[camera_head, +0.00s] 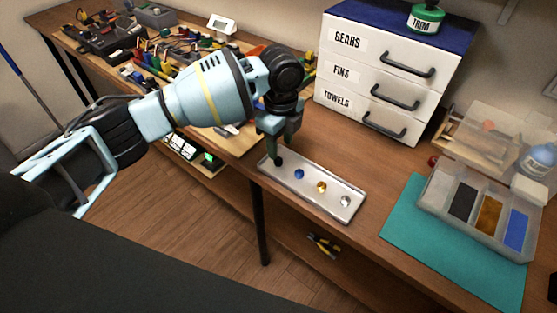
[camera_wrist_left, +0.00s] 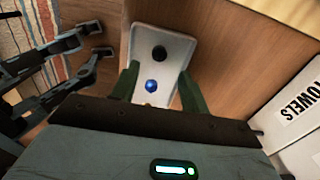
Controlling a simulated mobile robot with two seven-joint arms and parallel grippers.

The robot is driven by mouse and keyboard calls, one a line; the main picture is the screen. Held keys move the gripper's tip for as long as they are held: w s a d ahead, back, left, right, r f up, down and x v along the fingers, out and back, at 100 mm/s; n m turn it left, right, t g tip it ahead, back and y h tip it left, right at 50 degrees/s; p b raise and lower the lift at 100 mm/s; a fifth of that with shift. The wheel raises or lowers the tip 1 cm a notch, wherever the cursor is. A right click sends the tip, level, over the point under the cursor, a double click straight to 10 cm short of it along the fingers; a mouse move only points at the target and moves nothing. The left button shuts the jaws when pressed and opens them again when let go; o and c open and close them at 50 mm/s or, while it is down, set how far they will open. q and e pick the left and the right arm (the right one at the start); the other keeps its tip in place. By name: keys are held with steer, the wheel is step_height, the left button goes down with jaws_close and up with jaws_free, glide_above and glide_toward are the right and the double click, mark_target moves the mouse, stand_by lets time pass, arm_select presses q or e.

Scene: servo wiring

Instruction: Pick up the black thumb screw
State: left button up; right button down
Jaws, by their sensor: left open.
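The black thumb screw (camera_head: 279,161) sits at the far left end of the shallow metal tray (camera_head: 350,213), partly hidden by my left gripper (camera_head: 280,150) in the head view. In the left wrist view the black screw (camera_wrist_left: 159,53) lies ahead of my left gripper (camera_wrist_left: 158,82), a little beyond the fingertips. The blue screw (camera_wrist_left: 152,86) shows between the fingers in that view. My right gripper is not in view.
In the tray's row stand the blue screw (camera_head: 299,174), a gold screw (camera_head: 321,187) and a silver one (camera_head: 345,201). A white drawer unit (camera_head: 345,90) stands behind. A divided bin (camera_head: 430,190) sits on a teal mat (camera_head: 410,240) at right. Tools clutter the back left.

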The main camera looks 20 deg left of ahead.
mark_target(278, 160)
arm_select(q)
steer(key=f, duration=0.5)
steer(key=shift+a, duration=0.3)
steer(key=shift+c, duration=0.3)
jaws_close()
